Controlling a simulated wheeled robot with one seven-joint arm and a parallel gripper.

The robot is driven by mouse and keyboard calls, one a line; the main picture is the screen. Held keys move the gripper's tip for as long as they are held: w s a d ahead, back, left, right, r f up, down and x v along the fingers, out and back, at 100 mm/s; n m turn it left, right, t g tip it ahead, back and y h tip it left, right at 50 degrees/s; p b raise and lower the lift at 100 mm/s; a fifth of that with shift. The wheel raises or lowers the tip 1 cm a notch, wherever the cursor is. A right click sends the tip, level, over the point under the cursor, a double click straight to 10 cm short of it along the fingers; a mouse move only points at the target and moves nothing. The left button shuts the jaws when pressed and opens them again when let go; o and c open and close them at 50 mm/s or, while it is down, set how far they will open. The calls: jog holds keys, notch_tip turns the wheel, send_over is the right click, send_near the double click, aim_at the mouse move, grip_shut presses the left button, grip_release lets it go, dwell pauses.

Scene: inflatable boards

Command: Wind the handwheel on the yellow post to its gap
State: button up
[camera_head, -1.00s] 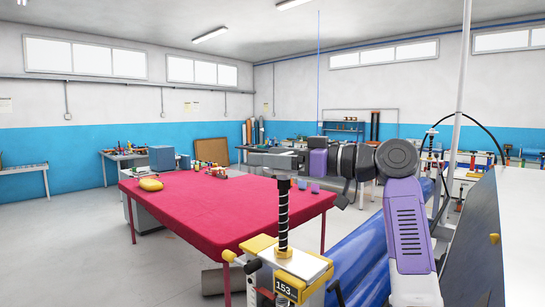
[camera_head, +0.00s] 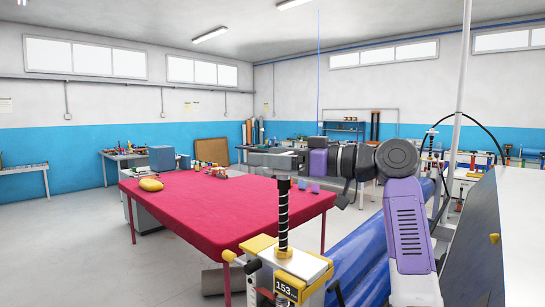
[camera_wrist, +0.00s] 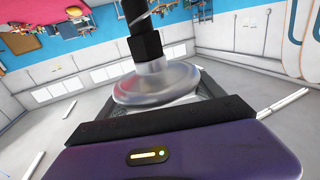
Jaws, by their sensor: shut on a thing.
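The yellow post (camera_head: 262,243) stands in the near foreground of the head view, with a white top plate and a dark label reading 153. A black-and-white spiral-striped screw (camera_head: 284,215) rises upright from it to a black nut. In the wrist view, the screw and nut (camera_wrist: 146,44) meet a round silvery handwheel (camera_wrist: 155,87). My gripper (camera_head: 284,168) is at the screw's top, shut on the handwheel. The wrist view shows the wheel against the black edge of my gripper; the fingertips are mostly hidden. I cannot make out the gap mark.
A red-covered table (camera_head: 200,205) stands behind the post, with a yellow object (camera_head: 150,184) on it. A blue rolled board (camera_head: 355,265) lies just right of the post. A grey panel (camera_head: 478,250) stands at the right. Open floor (camera_head: 70,250) lies at the left.

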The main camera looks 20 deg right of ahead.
jog(key=shift+a+f, duration=0.3)
jog(key=shift+a, duration=0.1)
jog(key=o, duration=1.3)
jog(key=shift+a, duration=0.1)
jog(key=shift+o, duration=0.2)
jog(key=shift+d+r, duration=0.1)
jog(key=shift+d, duration=0.1)
jog(key=shift+s+d, duration=0.1)
jog(key=shift+d, duration=0.1)
jog(key=b+v, duration=0.2)
jog(key=v, duration=0.4)
jog(key=shift+s+d+b, duration=0.25)
jog(key=shift+b, duration=0.05)
jog(key=shift+s+d, duration=0.2)
jog(key=shift+s, duration=0.05)
jog(key=shift+r, duration=0.1)
